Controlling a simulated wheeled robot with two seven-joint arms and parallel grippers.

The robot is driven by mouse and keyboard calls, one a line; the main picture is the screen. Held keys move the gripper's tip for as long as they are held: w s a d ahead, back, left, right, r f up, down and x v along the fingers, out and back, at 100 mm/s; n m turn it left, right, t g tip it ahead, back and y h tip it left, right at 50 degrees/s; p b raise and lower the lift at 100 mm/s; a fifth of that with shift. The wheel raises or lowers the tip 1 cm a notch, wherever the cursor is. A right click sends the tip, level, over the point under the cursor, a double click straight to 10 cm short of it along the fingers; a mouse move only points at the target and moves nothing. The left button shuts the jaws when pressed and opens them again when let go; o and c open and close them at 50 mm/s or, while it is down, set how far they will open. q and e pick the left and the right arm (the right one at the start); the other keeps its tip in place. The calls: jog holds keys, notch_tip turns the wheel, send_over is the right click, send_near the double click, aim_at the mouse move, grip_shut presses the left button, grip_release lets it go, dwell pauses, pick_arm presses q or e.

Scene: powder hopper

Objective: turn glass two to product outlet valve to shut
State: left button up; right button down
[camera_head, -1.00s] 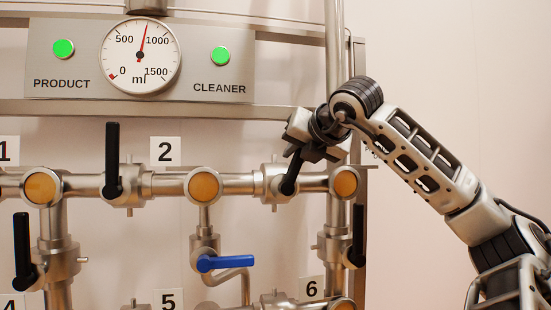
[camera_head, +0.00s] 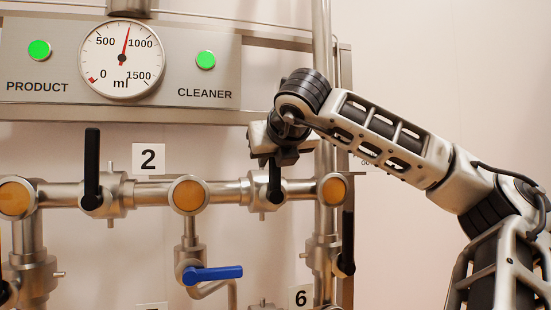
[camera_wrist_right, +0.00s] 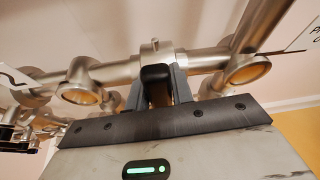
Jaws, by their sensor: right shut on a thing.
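The valve (camera_head: 262,188) sits on the horizontal pipe just right of the amber sight glass (camera_head: 188,195) near the label 2 (camera_head: 148,158). Its black handle (camera_head: 276,186) stands about upright, across the pipe. My right gripper (camera_head: 275,160) is shut on the upper part of this handle and hides its top. In the right wrist view the handle (camera_wrist_right: 156,74) shows between the two fingers of my right gripper (camera_wrist_right: 157,92), with the pipe behind. My left gripper is not in view.
Another black handle (camera_head: 92,165) stands upright on the valve to the left. A blue handle (camera_head: 213,272) lies level below the sight glass. The gauge (camera_head: 122,58) is at the upper left. The wall at right is bare.

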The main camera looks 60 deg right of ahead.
jog(key=shift+w+a+f, duration=0.1)
jog(key=shift+w+a, duration=0.05)
jog(key=shift+a, duration=0.1)
jog(key=c, duration=1.6)
grip_release()
jog(key=o, duration=0.3)
jog(key=shift+w+a, duration=0.15)
jog(key=shift+w, duration=0.1)
jog(key=shift+s, duration=0.1)
